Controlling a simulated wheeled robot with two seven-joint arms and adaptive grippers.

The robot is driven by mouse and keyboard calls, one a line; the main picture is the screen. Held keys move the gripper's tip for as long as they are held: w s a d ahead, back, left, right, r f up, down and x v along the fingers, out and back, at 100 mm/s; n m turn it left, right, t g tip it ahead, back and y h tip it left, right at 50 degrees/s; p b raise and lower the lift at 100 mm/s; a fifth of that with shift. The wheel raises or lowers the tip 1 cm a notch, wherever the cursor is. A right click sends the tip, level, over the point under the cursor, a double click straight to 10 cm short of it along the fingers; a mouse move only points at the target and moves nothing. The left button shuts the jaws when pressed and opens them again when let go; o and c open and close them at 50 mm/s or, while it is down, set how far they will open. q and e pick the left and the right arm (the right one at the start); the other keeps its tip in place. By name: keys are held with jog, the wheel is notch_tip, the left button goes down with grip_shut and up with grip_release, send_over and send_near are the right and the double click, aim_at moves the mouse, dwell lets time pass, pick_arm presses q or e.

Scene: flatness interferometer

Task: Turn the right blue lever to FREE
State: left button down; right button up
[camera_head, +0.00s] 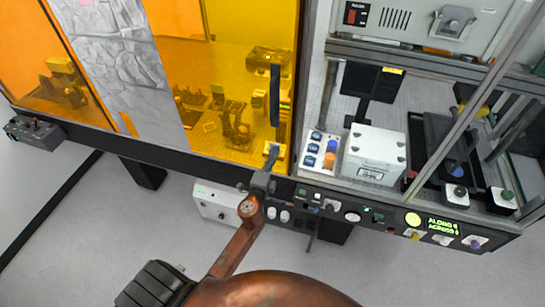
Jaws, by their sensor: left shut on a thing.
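My left gripper (271,156) reaches up from the bottom of the head view to the bench's front edge, just below a dark upright door handle (275,95) and apart from it. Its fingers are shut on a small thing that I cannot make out. A small blue part (454,168) shows on a dark fixture at the right of the open bay; I cannot tell whether it is the right blue lever. No FREE marking is readable. My right gripper is not in view.
A white panel with blue and orange knobs (320,150) and a white box (374,154) stand in the bay. Orange doors (225,70) close the left part. A black front rail (375,222) carries switches and a lit display (442,226). Grey floor lies below.

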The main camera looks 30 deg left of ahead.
pick_arm(q)
jog(key=shift+f, duration=0.1)
jog(key=c, duration=2.1)
grip_release()
jog(key=v, duration=1.2)
